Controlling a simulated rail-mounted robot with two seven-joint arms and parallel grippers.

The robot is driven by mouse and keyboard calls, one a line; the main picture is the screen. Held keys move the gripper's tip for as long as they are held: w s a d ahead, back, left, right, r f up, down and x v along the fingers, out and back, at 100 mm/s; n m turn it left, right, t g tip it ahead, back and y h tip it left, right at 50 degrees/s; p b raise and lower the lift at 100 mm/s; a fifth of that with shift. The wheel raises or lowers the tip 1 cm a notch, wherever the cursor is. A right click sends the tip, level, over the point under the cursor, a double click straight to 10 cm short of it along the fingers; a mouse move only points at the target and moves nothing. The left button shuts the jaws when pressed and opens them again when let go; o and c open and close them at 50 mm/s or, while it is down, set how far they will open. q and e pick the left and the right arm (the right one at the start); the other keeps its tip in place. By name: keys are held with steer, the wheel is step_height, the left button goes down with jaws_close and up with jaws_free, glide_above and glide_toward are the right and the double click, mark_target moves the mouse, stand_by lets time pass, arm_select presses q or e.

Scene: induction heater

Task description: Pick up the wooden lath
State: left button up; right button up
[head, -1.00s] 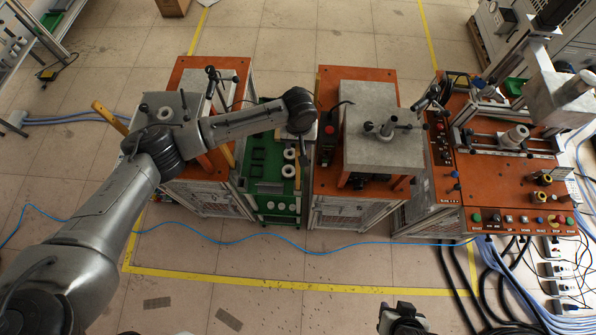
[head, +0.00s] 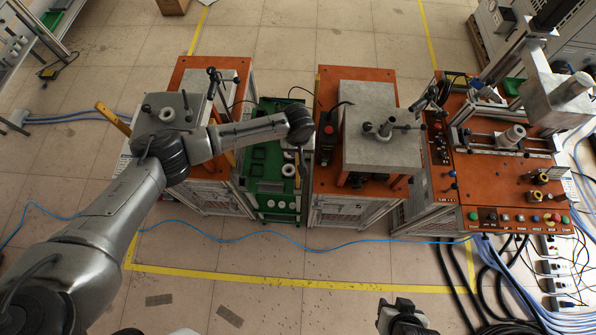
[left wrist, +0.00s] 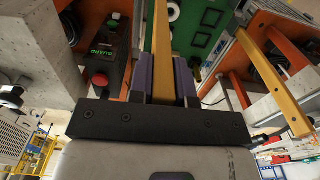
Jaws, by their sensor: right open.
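The wooden lath (left wrist: 163,40) is a long yellow-brown strip. In the left wrist view it runs between the two purple pads of my left gripper (left wrist: 165,75), and both pads appear to touch its sides. In the head view the wrist of my left arm is above the green-topped unit, and the left gripper's fingers are mostly hidden below it. A thin part of the lath (head: 298,166) shows just under the wrist. My right gripper (head: 402,316) is at the bottom edge of the head view, open, far from the lath.
Another yellow strip (left wrist: 273,82) lies to the right in the left wrist view. A red-buttoned control box (head: 328,140) stands just right of my left wrist. A grey block (head: 383,150) sits on the middle orange table (head: 345,80).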

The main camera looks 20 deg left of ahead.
arm_select(q)
jaws_close()
steer(key=shift+r, duration=0.1)
